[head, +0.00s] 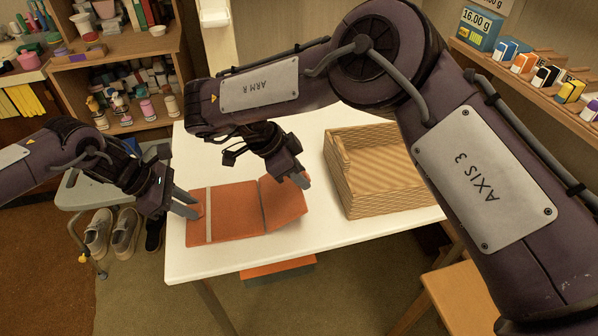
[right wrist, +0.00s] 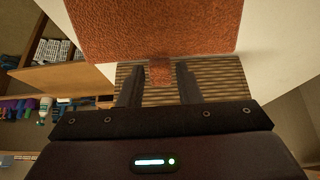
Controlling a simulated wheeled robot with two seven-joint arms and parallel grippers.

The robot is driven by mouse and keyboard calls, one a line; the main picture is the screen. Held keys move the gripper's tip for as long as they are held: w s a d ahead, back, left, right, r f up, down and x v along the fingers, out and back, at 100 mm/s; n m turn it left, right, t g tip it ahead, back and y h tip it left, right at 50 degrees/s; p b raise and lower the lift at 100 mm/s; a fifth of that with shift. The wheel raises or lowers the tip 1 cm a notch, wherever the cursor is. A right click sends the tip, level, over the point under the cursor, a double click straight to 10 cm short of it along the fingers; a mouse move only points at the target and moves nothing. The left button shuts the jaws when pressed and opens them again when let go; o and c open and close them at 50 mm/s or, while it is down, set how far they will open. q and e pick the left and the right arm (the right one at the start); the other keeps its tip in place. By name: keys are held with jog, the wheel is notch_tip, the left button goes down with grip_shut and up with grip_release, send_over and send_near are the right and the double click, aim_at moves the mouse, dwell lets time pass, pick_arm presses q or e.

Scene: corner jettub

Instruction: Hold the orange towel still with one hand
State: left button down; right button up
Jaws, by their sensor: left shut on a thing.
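The orange towel (head: 232,222), with a pale stripe near its left end, lies on the white table (head: 190,262). Its right part is creased and looks folded. My left gripper (head: 190,204) is shut on the towel's left edge. My right gripper (head: 302,181) is at the towel's upper right corner. In the right wrist view the towel (right wrist: 155,25) fills the top, and a small orange tab sits between the spread fingers of my right gripper (right wrist: 159,84), with gaps on both sides.
A wicker basket (head: 378,206) stands on the table to the right of the towel. A shelf with bottles (head: 125,105) is at the back left, and a shelf with small boxes (head: 525,63) at the right. Shoes (head: 126,232) stand on the floor at left.

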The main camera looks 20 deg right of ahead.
jog(key=shift+o, duration=1.1)
